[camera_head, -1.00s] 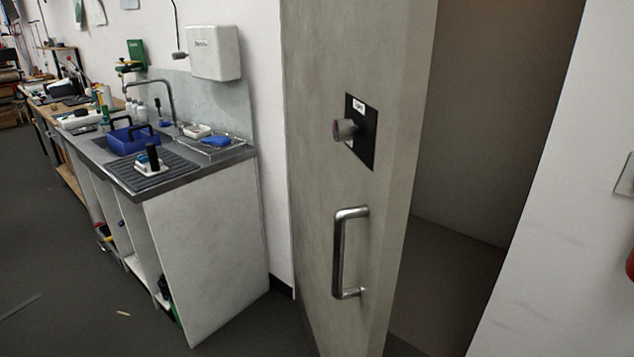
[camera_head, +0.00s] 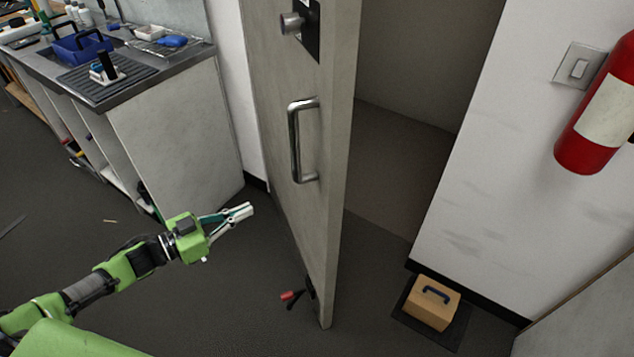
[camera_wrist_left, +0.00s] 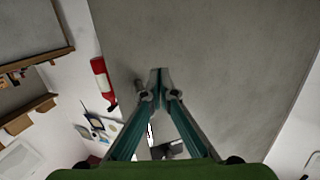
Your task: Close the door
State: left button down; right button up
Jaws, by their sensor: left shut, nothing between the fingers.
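The grey door (camera_head: 288,90) stands open in the head view, with its free edge toward me and the dark doorway to its right. A metal pull handle (camera_head: 293,140) and a round knob (camera_head: 291,23) on a black plate are on its left face. My left gripper (camera_head: 250,209) is shut and empty, to the left of the door and lower than the handle, apart from the door in this view. In the left wrist view, the closed fingertips (camera_wrist_left: 160,72) show against a large grey surface. My right gripper is not in view.
A sink counter (camera_head: 160,75) stands left of the door. A red fire extinguisher (camera_head: 590,110) and a light switch (camera_head: 578,68) are on the right wall. A tan box (camera_head: 432,303) sits on the floor at right. A small red-tipped item (camera_head: 291,296) is by the door's foot.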

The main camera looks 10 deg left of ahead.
pick_arm(q)
jog(key=s+d+r+m+g+h, duration=0.3)
jog(key=s+d+r+h, duration=0.15)
jog(key=r, duration=0.55)
jog(key=p, duration=0.4)
send_near(324, 182)
jog(key=x, duration=0.5)
jog(key=shift+w+d+r, duration=0.15)
jog(key=shift+w+d, duration=0.05)
jog(key=shift+d, duration=0.1)
jog(key=shift+w+d, duration=0.35)
jog(key=shift+d, duration=0.2)
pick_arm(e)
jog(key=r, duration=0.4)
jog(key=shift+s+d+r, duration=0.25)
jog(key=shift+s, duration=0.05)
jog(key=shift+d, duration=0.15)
